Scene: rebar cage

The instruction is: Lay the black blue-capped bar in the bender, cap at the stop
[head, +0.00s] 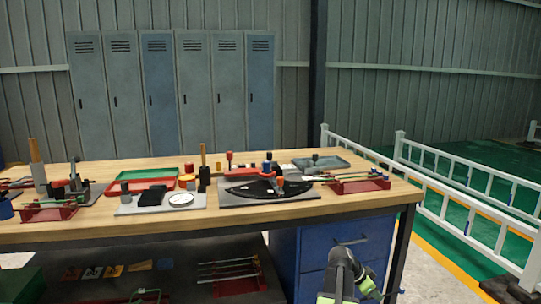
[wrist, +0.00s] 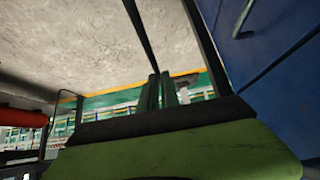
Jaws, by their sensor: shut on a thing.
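My gripper (wrist: 160,78) is shut on a thin black bar (wrist: 141,35), which runs up from between the fingers to the top edge of the wrist view. No blue cap shows on the visible stretch, and the bar's other end is hidden. In the head view my arm end is low, in front of the bench by the blue drawers, and the bar cannot be made out there. The bender (head: 262,189), a black curved piece on a grey plate with a red lever, sits on the bench top. Its stop cannot be told apart.
The wooden bench (head: 240,216) stands above and ahead of my gripper. Blue drawers (head: 343,246) and a bench leg (head: 401,250) are close by. A red rack with bars (head: 358,184) stands right of the bender. A grey board with a dial (head: 160,202) lies left of it.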

